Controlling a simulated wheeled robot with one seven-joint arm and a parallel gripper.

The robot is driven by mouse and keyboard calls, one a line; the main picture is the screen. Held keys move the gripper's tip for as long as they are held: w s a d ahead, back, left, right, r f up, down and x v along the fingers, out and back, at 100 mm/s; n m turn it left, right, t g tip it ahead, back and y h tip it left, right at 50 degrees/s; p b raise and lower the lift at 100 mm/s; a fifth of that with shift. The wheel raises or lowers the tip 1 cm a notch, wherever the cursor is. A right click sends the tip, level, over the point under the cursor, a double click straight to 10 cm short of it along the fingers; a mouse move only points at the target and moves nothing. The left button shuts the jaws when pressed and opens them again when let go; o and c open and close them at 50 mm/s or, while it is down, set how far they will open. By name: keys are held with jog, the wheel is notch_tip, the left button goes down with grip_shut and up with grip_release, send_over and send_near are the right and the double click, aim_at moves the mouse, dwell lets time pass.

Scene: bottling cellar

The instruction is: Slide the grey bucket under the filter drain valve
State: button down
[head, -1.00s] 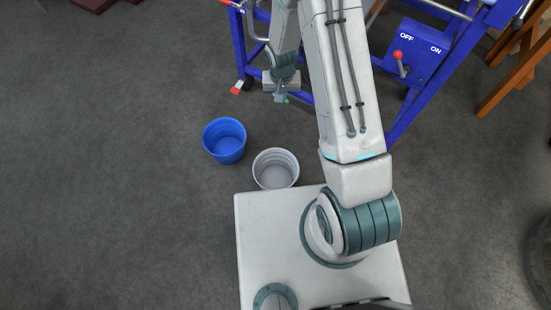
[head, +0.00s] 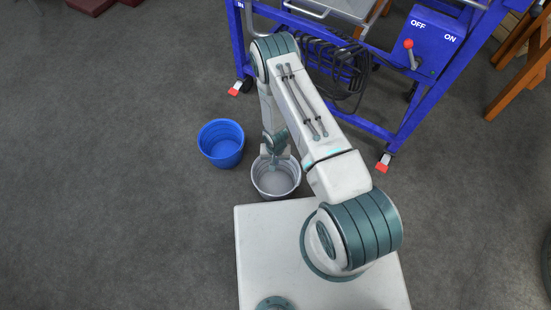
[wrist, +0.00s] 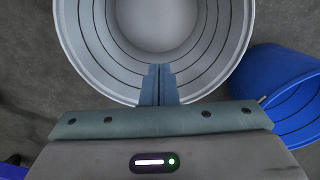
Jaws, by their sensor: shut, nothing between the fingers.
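The grey bucket (head: 276,186) stands upright on the floor close to my base, just right of the blue bucket. It also fills the top of the wrist view (wrist: 90,55), open and empty inside. My gripper (head: 272,160) is at the bucket's far rim in the head view. In the wrist view its fingers (wrist: 159,70) are shut together and overlap the bucket's near wall in the picture. I cannot tell whether they touch it. The blue filter frame (head: 440,80) stands beyond, but I cannot make out its drain valve.
A blue bucket (head: 221,144) stands on the floor left of the grey one, with a small gap. A wooden stand (head: 530,75) is at the right. The floor on the left is clear.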

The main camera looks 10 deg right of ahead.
jog(key=w+f+b, duration=0.3)
jog(key=w+f, duration=0.1)
jog(key=f, duration=0.2)
jog(key=shift+d+f, duration=0.25)
jog(key=shift+f, duration=0.1)
